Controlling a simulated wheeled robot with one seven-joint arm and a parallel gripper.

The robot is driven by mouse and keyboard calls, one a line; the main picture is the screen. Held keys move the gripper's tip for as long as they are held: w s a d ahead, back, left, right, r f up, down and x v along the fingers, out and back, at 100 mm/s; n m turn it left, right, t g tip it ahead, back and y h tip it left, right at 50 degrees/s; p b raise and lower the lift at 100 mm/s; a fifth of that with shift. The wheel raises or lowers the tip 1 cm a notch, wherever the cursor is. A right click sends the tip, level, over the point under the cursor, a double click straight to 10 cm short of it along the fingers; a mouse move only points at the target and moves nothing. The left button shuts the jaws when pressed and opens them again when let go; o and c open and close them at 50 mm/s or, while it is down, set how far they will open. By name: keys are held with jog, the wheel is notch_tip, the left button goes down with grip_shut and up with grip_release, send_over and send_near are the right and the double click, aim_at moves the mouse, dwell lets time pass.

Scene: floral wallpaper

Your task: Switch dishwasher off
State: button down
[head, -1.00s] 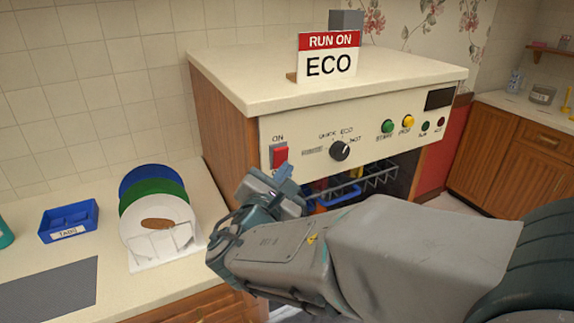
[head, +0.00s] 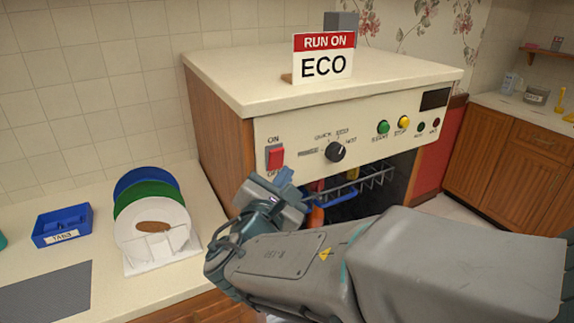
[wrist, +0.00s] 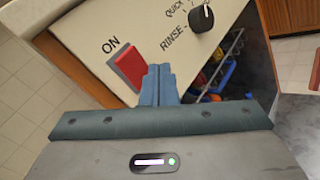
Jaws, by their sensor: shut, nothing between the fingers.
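The dishwasher (head: 230,140) has a cream front panel and wooden sides. Its red power switch (head: 275,157) is at the panel's left end, between an ON label above and a partly hidden label below. The switch also shows in the wrist view (wrist: 128,68), with the ON label beside it. My gripper (head: 285,175) is shut and empty, its fingertips just below and right of the switch in the head view. In the wrist view the blue-grey fingertips (wrist: 158,72) appear close beside the switch's lower end; I cannot tell if they touch it.
The black programme dial (head: 335,151), green start button (head: 383,127) and yellow stop button (head: 404,122) sit to the right. Below the panel is an open bay with a rack (head: 365,180). A sign reading RUN ON ECO (head: 323,66) stands on top. Plates (head: 150,228) and a blue tabs tray (head: 62,225) are left.

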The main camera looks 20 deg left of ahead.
jog(key=shift+s+d+r, duration=0.25)
jog(key=shift+s+d, duration=0.5)
jog(key=shift+d, duration=0.2)
jog(key=shift+s+d+r, duration=0.2)
jog(key=shift+s+d, duration=0.55)
jog(key=shift+d, duration=0.2)
jog(key=w+d+f+m+g+h, duration=0.1)
jog(key=d+f+m+g+h, duration=0.2)
jog(key=d, duration=0.4)
jog(key=w+d+f+m+g+h, duration=0.1)
jog(key=d+f+m+g+h, duration=0.15)
jog(key=d+m, duration=0.35)
jog(key=w+d+f+m+g+h, duration=0.1)
jog(key=d+f+m+h, duration=0.15)
jog(key=d, duration=0.55)
jog(key=s+d+f+m+g+y, duration=0.3)
jog(key=s+d+f+m+g, duration=0.1)
jog(key=m, duration=0.6)
jog(key=s+d+f+m+g+y, duration=0.2)
jog(key=s+d+f+m+g, duration=0.2)
jog(key=s+d+m, duration=0.3)
jog(key=m, duration=0.3)
jog(key=shift+d+g+y, duration=0.25)
jog(key=shift+g+y, duration=0.1)
jog(key=shift+y, duration=0.05)
